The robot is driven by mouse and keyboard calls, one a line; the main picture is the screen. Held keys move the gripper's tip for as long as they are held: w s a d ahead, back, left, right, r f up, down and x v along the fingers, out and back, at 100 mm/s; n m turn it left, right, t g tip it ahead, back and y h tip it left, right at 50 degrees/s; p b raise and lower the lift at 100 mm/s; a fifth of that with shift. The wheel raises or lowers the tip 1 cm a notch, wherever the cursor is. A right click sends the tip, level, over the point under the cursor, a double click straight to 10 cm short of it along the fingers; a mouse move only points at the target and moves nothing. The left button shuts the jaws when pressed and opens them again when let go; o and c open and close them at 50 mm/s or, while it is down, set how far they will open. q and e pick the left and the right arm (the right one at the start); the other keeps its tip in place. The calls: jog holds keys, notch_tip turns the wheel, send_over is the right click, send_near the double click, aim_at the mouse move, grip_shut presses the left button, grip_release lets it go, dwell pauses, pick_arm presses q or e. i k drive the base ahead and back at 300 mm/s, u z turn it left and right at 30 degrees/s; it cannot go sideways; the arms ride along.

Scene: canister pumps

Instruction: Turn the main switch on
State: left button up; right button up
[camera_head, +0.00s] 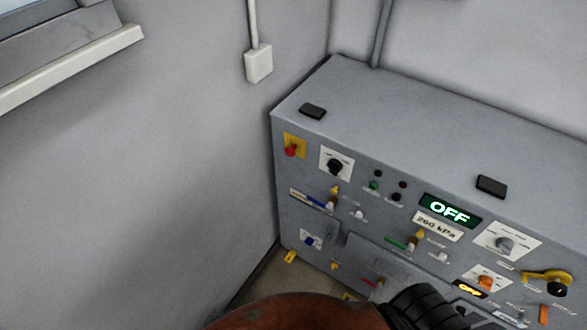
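A grey control cabinet (350,100) stands in the corner, its front panel full of switches. A red knob on a yellow plate (291,149) is at its upper left. Right of it, a black rotary knob (335,166) sits on a white plate. A grey rotary knob (504,244) on another white plate is further right, beside a green-lit display reading OFF (450,211). I cannot read the labels well enough to tell which is the main switch. No gripper fingertips show; a brown-orange and black part of my own body covers the bottom edge.
A yellow lever with a black knob (557,289), a 260 kPa plate (437,228) and several small valves and lamps crowd the panel. Two black blocks (313,111) (491,186) lie on the cabinet top. Bare wall is left, with a white box (259,64).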

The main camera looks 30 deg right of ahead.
aim_at(335, 166)
jog(key=u, duration=0.35)
jog(key=k, duration=0.85)
jog(key=z, duration=0.2)
